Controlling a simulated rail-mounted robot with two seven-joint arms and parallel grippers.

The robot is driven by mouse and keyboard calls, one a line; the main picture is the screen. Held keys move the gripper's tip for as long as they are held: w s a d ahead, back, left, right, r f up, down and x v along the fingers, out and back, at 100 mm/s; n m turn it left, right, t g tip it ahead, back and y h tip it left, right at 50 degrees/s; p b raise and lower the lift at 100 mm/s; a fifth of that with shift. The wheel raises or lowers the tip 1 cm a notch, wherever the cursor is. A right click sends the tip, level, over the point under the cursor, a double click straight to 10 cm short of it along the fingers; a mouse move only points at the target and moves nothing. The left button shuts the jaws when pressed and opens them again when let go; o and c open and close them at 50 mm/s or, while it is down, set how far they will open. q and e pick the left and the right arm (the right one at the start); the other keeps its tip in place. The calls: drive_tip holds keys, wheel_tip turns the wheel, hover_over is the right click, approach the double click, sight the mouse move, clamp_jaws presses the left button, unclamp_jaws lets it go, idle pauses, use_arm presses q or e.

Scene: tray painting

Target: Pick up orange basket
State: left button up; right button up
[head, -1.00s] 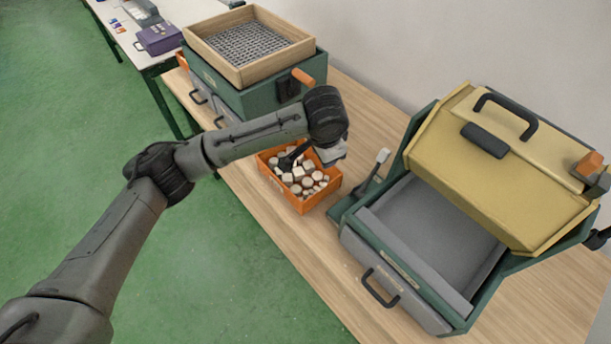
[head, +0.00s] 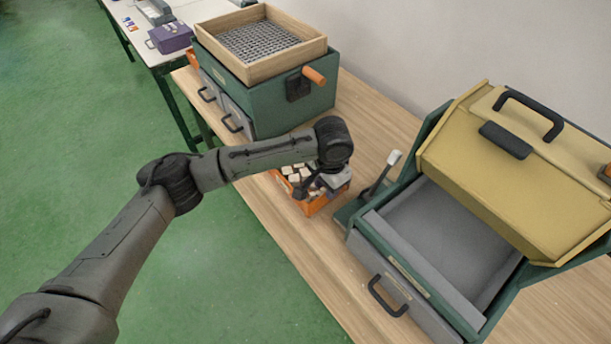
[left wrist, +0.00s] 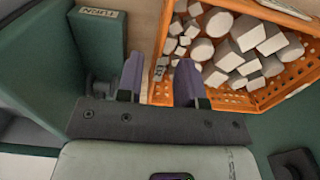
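The orange basket (head: 318,206) stands on the wooden table in the head view, filled with several pale blocks. My left arm covers part of it. My left gripper (head: 308,188) points down at the basket. In the left wrist view the gripper (left wrist: 160,70) is open, with its two fingers apart. The perforated orange basket (left wrist: 228,100) fills the upper right there. Its near-left wall shows between the two fingers, one finger on the outer side and one over the inside. I cannot tell whether they touch it. My right gripper is not in view.
A green machine with an open yellow lid (head: 520,170) and a lever (head: 382,172) stands close right of the basket. A green cabinet with a wooden mesh tray (head: 262,72) stands behind left. The table's front edge is near the basket.

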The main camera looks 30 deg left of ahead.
sight(327, 203)
use_arm(q)
drive_tip(key=shift+w+d+f+b, duration=0.15)
drive_tip(key=shift+f+b, duration=0.5)
drive_tip(key=shift+f, duration=0.55)
drive_tip(key=shift+w+d+f+b, duration=0.1)
drive_tip(key=shift+f+b, duration=0.55)
drive_tip(key=shift+f, duration=0.85)
drive_tip(key=shift+c, duration=0.8)
drive_tip(key=c, duration=0.4)
clamp_jaws()
drive_tip(key=shift+r, duration=0.1)
